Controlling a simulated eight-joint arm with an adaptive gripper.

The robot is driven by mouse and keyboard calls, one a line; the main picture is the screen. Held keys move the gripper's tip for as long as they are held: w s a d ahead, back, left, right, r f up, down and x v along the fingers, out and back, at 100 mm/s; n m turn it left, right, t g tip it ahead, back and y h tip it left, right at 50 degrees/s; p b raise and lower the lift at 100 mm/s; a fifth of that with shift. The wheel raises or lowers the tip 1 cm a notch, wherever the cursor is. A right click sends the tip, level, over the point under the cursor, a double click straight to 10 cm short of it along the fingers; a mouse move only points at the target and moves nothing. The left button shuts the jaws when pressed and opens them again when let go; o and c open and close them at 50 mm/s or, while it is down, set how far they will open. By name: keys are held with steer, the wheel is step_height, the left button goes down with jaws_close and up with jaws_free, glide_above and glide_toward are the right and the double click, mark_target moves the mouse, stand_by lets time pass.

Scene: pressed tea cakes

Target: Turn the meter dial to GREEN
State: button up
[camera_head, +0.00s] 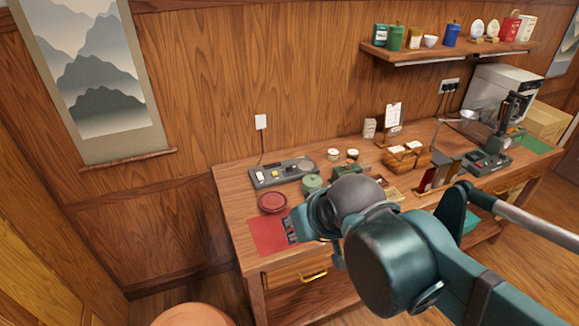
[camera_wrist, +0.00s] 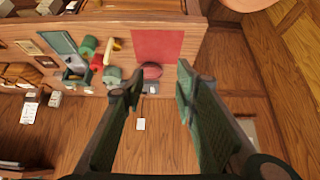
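I cannot make out a meter dial with a green mark in either view. A grey panel (camera_head: 284,172) with small controls and a round plate lies at the back left of the workbench; which control is the meter is too small to tell. Part of a grey panel also shows in the wrist view (camera_wrist: 150,88), between the fingers. My gripper (camera_wrist: 159,68) is open and empty in the wrist view, its two fingers apart. In the head view my gripper (camera_head: 300,228) hangs over the bench's left front by the red mat (camera_head: 265,237), partly hidden by my arm.
A dark red round dish (camera_head: 272,202) and a green lidded pot (camera_head: 312,183) stand near the panel. Wooden boxes (camera_head: 403,158) and a grey stand device (camera_head: 490,160) are farther right. A stool (camera_head: 193,315) stands at the front left.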

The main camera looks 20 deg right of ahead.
steer(key=w+d+r+n+g+p, duration=0.2)
steer(key=w+r, duration=0.4)
steer(key=w, duration=0.6)
steer(key=n+g+p, duration=0.5)
steer(key=p, duration=0.1)
glide_above(290, 166)
step_height(290, 166, down, 20)
steer(key=shift+s+a+r, duration=0.1)
steer(key=shift+a, duration=0.05)
steer(key=shift+f+p, duration=0.3)
steer(key=shift+f, duration=3.65)
